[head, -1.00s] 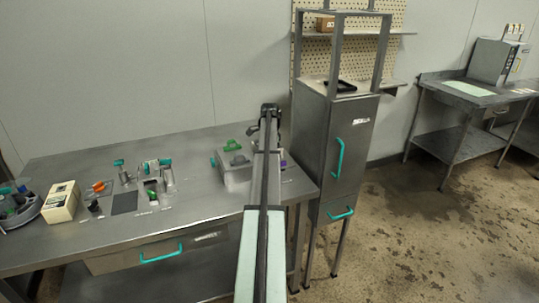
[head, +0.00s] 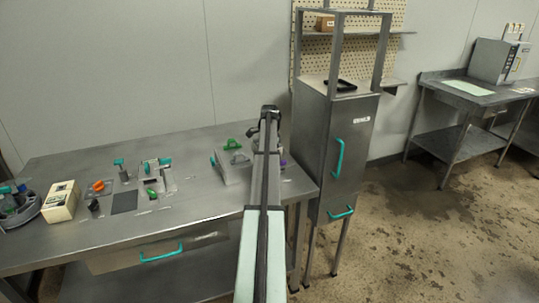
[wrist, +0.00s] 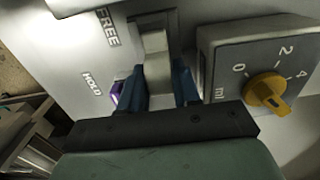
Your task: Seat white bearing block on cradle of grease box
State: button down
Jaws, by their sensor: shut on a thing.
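In the wrist view, my gripper (wrist: 159,84) has its blue fingers shut on a pale block (wrist: 156,58), which appears to be the white bearing block. The block is over the light-grey face of the grease box (wrist: 75,45), by a darker recessed part that may be the cradle. I cannot tell whether the block touches it. A purple part (wrist: 116,89) shows beside the left finger, near the words FREE and HOLD. In the head view, the grease box (head: 236,176) stands at the bench's right end, partly behind my arm, which hides my gripper and the block.
A grey dial unit with a yellow knob (wrist: 268,91) stands close right of my fingers. A steel cabinet (head: 345,150) rises right of the bench. Fixtures and a cream box (head: 61,202) occupy the bench's left.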

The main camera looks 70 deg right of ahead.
jog(key=shift+f, duration=0.9)
dwell(2.3)
jog(key=c, duration=0.7)
grip_release()
jog(key=shift+o, duration=0.2)
jog(key=o, duration=0.3)
jog(key=shift+o, duration=0.2)
jog(key=shift+r, duration=0.15)
jog(key=shift+r, duration=3.35)
